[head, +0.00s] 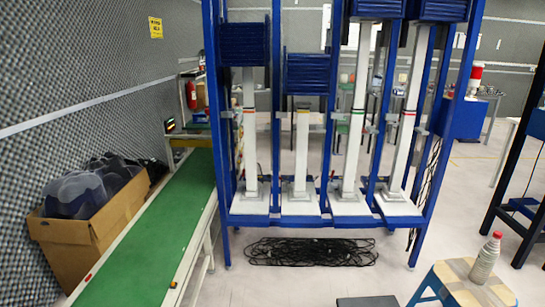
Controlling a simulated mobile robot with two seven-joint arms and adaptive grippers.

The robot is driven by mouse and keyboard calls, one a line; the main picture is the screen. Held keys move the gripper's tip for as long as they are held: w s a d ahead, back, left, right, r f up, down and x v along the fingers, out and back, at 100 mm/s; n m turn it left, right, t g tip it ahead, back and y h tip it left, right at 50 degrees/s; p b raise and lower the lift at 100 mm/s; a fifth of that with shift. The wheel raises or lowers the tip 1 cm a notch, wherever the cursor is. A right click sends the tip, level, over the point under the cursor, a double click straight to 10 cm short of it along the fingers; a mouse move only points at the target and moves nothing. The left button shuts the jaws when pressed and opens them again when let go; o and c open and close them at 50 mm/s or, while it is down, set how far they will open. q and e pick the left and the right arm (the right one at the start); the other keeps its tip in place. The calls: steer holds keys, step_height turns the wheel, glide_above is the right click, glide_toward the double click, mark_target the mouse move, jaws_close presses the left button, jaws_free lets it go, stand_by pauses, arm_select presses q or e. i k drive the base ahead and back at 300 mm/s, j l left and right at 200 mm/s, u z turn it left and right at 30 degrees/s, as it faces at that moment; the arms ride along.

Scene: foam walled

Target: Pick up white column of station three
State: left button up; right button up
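Several white columns stand upright side by side in a blue metal frame (218,120), each on a white base plate. From the left, the first column (249,135) and the shorter second column (301,150) stand beneath blue ribbed blocks. The third column (354,135) has green marks, and the rightmost column (404,145) has red marks and looks slanted. No station number is readable, so I cannot confirm which is station three; third from the left is the green-marked one. Neither of my grippers is in view.
A green conveyor (160,235) runs along the left, beside a cardboard box (95,235) with dark items. Black cables (310,252) lie beneath the frame. A stool (455,285) holding a bottle (486,258) stands front right.

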mark_target(299, 192)
steer(key=i+j, duration=0.15)
steer(key=i, duration=0.25)
steer(key=i+j+z, duration=0.1)
steer(key=i, duration=0.25)
steer(key=i+j, duration=0.3)
steer(key=i+j+z, duration=0.1)
steer(key=i+z, duration=0.15)
steer(key=i, duration=1.25)
